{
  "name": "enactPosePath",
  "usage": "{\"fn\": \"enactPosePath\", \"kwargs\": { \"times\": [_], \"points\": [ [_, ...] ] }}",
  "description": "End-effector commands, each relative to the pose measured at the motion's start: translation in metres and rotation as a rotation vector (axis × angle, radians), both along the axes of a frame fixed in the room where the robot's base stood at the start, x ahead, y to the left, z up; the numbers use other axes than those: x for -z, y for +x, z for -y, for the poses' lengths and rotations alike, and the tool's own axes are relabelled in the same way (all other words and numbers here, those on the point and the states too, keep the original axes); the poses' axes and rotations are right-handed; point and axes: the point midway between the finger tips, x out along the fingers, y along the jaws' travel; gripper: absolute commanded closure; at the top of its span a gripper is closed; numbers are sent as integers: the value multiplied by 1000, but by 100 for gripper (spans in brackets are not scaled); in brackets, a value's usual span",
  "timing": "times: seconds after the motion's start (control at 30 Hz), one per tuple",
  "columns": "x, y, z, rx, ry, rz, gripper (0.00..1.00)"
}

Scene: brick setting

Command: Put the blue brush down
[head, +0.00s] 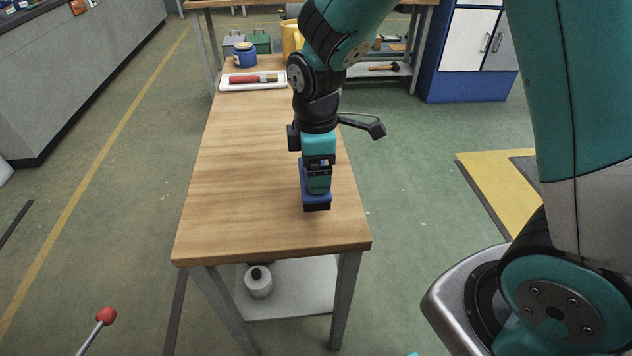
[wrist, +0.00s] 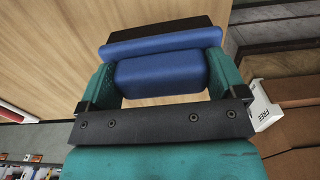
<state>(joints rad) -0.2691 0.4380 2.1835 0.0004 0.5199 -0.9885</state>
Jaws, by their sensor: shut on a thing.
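The blue brush (head: 317,204) is in my gripper (head: 316,190), over the right front part of the wooden table (head: 235,195). In the wrist view, the blue brush (wrist: 162,72) sits between the two teal fingers of my gripper (wrist: 160,82), which are shut on it. Its dark strip (wrist: 165,28) faces the wooden surface. I cannot tell whether the brush touches the table. My gripper hides part of it in the head view.
A white tray (head: 225,86) with a red-handled brush (head: 245,79) lies at the table's far end. Behind it stand a blue jar (head: 244,55) and a yellow container (head: 291,38). The table's left and middle are clear. A grey pot (head: 258,284) is on the lower shelf.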

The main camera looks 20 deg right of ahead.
Motion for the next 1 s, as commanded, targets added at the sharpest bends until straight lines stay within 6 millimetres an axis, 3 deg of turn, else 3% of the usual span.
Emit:
{"fn": "enactPosePath", "kwargs": {
  "times": [0.3,0.73,0.77,1.0],
  "points": [
    [41,-1,0,0,-1,-3,40],
    [49,0,0,1,0,0,40],
    [48,0,0,1,0,0,3],
    [46,0,0,1,0,0,0]
  ]
}}
